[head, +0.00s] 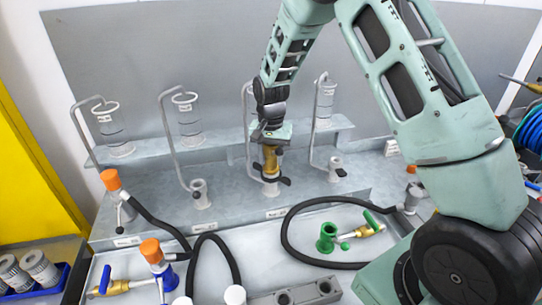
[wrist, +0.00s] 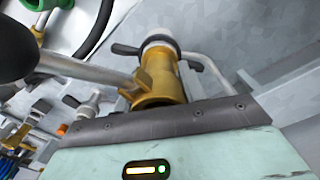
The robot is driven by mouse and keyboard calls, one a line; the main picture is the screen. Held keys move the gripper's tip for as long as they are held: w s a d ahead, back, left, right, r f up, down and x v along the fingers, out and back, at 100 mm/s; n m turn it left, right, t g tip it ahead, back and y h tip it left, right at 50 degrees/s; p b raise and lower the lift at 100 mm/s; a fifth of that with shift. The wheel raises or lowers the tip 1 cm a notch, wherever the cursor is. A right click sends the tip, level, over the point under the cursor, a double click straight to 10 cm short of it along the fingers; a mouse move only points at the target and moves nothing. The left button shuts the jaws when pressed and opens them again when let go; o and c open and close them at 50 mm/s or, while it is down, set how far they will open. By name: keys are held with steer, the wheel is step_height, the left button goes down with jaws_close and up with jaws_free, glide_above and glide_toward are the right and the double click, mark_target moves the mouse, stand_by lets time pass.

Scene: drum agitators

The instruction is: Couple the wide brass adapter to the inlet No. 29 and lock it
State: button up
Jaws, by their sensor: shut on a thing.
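The brass adapter (head: 270,157) is upright in my gripper (head: 270,138), which is shut on its upper part. The adapter also shows in the wrist view (wrist: 160,85). Its lower end meets a pale grey inlet (head: 270,187) on the metal ledge, and the two look in line. In the wrist view the inlet's collar (wrist: 158,38) has dark lever ears standing out on both sides. I cannot tell whether the adapter is fully seated or the levers locked. A label plate (head: 276,213) is in front of this inlet, but its number is too small to read.
Similar inlets stand on the ledge to the left (head: 201,194) and right (head: 336,170), with bent pipes behind. A black hose (head: 290,245) curves across the bench in front. A green fitting (head: 327,238), a blue-handled brass valve (head: 115,287) and an orange-capped fitting (head: 152,252) are nearby.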

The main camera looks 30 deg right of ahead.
steer(key=shift+f, duration=0.35)
stand_by(0.4)
steer(key=o, duration=1.2)
steer(key=shift+o, duration=0.2)
step_height(320, 180, up, 17)
steer(key=p, duration=1.1)
steer(key=shift+p, duration=0.35)
